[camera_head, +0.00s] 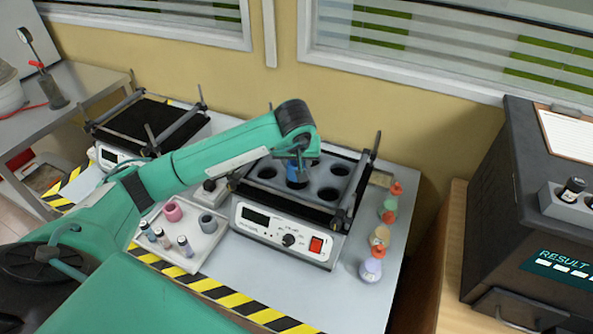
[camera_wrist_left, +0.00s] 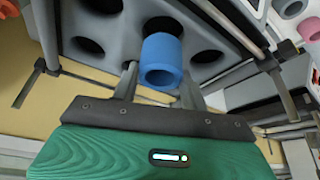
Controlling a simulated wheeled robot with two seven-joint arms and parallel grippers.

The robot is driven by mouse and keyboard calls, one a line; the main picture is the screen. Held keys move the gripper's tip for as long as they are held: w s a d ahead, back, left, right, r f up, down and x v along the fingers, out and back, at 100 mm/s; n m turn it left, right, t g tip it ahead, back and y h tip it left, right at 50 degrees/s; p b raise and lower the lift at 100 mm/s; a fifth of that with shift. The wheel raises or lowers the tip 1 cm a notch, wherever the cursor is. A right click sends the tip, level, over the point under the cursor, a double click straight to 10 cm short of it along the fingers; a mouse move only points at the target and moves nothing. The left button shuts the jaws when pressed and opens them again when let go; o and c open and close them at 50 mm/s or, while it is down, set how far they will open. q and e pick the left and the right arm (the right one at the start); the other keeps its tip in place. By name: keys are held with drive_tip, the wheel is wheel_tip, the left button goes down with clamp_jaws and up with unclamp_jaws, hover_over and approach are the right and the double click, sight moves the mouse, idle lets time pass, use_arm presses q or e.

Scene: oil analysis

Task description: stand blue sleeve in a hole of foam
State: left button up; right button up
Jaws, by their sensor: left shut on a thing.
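The blue sleeve (camera_head: 297,175) is upright over the grey foam block (camera_head: 309,197) on the shaker, among its dark round holes. In the left wrist view the blue sleeve (camera_wrist_left: 161,58) shows its open end toward me, and the foam (camera_wrist_left: 122,38) lies behind it. A dark hole shows partly behind the sleeve's far end; I cannot tell whether that end is inside it. My left gripper (camera_head: 298,160) is above the foam, shut on the sleeve, with a finger on either side (camera_wrist_left: 160,88). My right gripper is not in view.
Thin posts and bars (camera_head: 368,165) frame the foam. A white tray (camera_head: 208,252) with a pink sleeve (camera_head: 173,211), a grey sleeve (camera_head: 207,223) and small vials stands to the left. Red-stoppered flasks (camera_head: 371,268) line the right side. A dark analyser (camera_head: 520,200) is farther right.

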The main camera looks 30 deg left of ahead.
use_arm(q)
wheel_tip(320, 180, down, 5)
drive_tip(key=shift+p, duration=0.5)
drive_tip(key=shift+f, duration=0.1)
drive_tip(key=shift+f, duration=0.1)
drive_tip(key=o, duration=1)
drive_tip(key=shift+c, duration=0.2)
